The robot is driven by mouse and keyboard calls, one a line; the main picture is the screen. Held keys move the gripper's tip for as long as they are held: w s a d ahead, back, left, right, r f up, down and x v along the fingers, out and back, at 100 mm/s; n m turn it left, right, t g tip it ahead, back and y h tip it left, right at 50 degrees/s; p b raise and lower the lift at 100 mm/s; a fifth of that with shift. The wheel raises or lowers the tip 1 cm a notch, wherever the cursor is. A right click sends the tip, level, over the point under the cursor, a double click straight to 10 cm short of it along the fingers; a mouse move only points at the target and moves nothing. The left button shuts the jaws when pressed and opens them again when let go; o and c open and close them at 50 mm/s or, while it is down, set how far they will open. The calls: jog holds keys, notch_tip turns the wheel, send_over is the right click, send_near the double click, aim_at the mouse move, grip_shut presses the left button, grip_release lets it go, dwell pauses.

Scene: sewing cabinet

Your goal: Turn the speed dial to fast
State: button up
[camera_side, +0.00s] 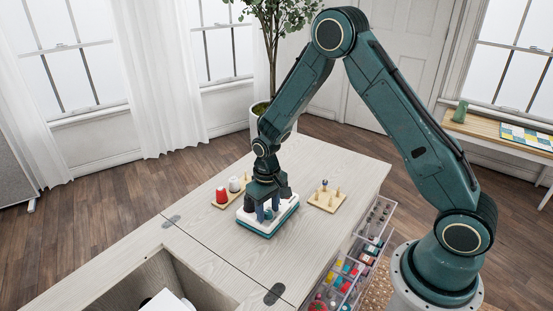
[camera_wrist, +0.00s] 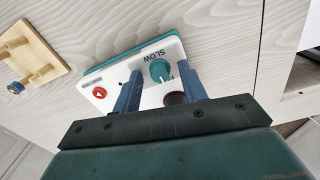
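The control box (camera_side: 285,221) is white on top with a teal base, and it stands on the cabinet top. In the wrist view its white face (camera_wrist: 120,78) carries the teal speed dial (camera_wrist: 160,70), with the word SLOW printed beside it. A pale mark shows at the dial's lower right edge, but the setting is hard to read. A red button (camera_wrist: 99,92) is on the left of the face. My gripper (camera_wrist: 160,66) is open, its two blue fingers on either side of the dial with visible gaps. In the side view my gripper (camera_side: 265,212) points down over the box and hides the dial.
A wooden spool holder with red and white spools (camera_side: 221,197) stands left of the box. A wooden peg stand (camera_side: 327,201) stands to the right. Open clear drawers (camera_side: 347,274) jut out at the cabinet's right side. The cabinet top's far end is clear.

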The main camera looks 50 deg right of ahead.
aim_at(268, 212)
jog(key=shift+r, duration=0.15)
notch_tip(268, 212, up, 14)
jog(key=shift+f, duration=0.2)
dwell(0.6)
jog(key=s+a+r+t, duration=0.1)
jog(key=s+r+t, duration=0.2)
jog(key=s+r, duration=0.8)
jog(key=s+a+r+n+t, duration=0.1)
jog(key=s+r, duration=0.4)
jog(key=s, duration=0.9)
jog(key=shift+r+n+t, duration=0.15)
jog(key=shift+n+t, duration=0.15)
jog(key=shift+t, duration=0.5)
